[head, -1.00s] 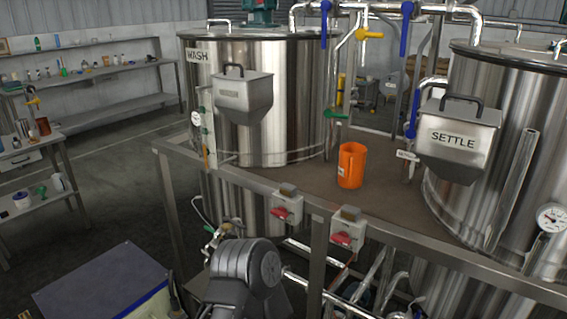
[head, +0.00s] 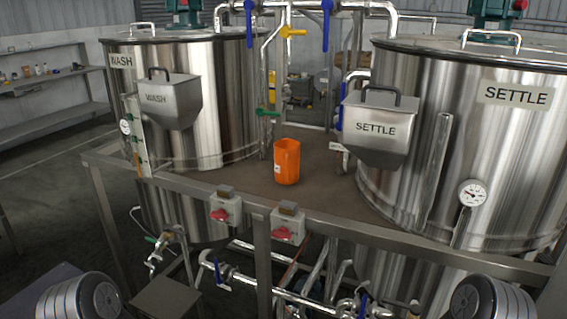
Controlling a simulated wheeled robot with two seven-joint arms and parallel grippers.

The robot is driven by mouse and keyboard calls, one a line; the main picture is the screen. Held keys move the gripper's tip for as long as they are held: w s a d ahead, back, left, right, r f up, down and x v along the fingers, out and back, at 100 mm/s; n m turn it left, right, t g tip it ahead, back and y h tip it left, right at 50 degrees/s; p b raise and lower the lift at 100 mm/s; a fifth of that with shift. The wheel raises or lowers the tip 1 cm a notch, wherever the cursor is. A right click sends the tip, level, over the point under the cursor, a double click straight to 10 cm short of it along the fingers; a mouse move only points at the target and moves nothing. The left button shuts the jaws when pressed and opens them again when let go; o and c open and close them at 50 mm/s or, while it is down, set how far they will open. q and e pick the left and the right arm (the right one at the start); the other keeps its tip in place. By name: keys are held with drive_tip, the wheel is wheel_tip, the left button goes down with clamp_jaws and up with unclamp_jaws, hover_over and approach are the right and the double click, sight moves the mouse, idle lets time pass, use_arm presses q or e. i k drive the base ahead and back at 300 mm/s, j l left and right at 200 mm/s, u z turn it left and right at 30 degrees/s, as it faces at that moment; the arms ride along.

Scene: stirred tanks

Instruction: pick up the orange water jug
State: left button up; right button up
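The orange water jug (head: 287,163) stands upright on the brown platform (head: 238,182) between the two steel tanks. It has a small white label on its left side. Nothing is touching it. Grey rounded parts of my own arms show at the bottom left and bottom right corners. Neither of my grippers can be seen.
The WASH tank (head: 215,95) is left of the jug and the SETTLE tank (head: 475,130) is right. Steel hoppers (head: 170,100) (head: 378,128) hang on them. A metal rail (head: 330,225) with red-switch boxes (head: 225,210) runs in front. Pipes and valves rise behind.

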sight(286, 151)
drive_tip(key=i+j, duration=0.1)
drive_tip(key=j, duration=0.25)
drive_tip(key=i+j, duration=0.15)
drive_tip(key=j, duration=0.2)
drive_tip(key=i+j, duration=0.1)
drive_tip(key=j, duration=0.25)
drive_tip(key=i+j, duration=0.1)
drive_tip(key=j, duration=0.25)
drive_tip(key=i+j, duration=0.15)
drive_tip(key=j, duration=0.2)
drive_tip(key=j+z, duration=0.1)
drive_tip(key=z, duration=1.95)
